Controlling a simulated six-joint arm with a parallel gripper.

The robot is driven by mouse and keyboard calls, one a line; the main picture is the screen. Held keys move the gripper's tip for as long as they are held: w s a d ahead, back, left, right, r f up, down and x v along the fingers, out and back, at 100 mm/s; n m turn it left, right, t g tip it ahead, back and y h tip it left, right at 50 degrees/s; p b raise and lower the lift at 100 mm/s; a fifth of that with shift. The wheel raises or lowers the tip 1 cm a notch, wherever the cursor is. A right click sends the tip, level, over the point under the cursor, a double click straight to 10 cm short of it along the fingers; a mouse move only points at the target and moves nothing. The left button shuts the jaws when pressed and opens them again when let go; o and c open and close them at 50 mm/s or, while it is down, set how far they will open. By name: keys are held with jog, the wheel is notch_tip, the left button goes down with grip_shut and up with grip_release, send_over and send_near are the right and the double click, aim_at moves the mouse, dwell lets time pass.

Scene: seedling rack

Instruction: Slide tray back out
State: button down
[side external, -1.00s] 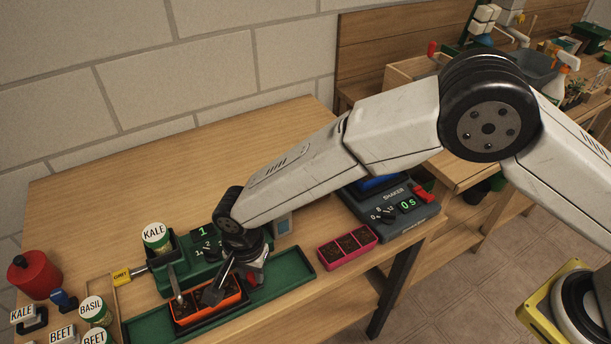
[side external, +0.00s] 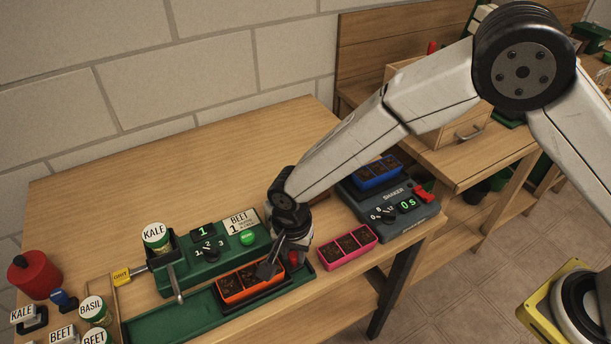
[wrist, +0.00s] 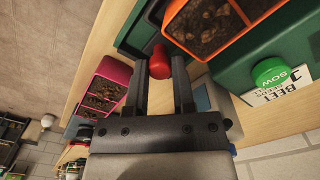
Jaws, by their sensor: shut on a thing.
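The orange tray (side external: 250,281) has dark soil-filled cells and sits on a dark carriage in the long green channel (side external: 175,322). My gripper (side external: 291,258) is at the tray's right end. In the wrist view my gripper (wrist: 160,64) is shut on a red knob (wrist: 159,60) at the tray's end. Part of the orange tray (wrist: 212,25) shows beyond the knob there.
A pink tray (side external: 347,247) lies just right of the channel's end. The shaker (side external: 390,208) with a blue tray (side external: 375,174) stands behind it. Seed jars, stamps and a red pot (side external: 34,274) crowd the left. The back of the table is clear.

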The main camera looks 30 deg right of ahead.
jog(key=shift+w+d, duration=0.1)
jog(key=shift+d, duration=0.25)
jog(key=c, duration=0.7)
grip_release()
jog(key=shift+d, duration=0.1)
jog(key=shift+r, duration=0.15)
jog(key=shift+r, duration=3.8)
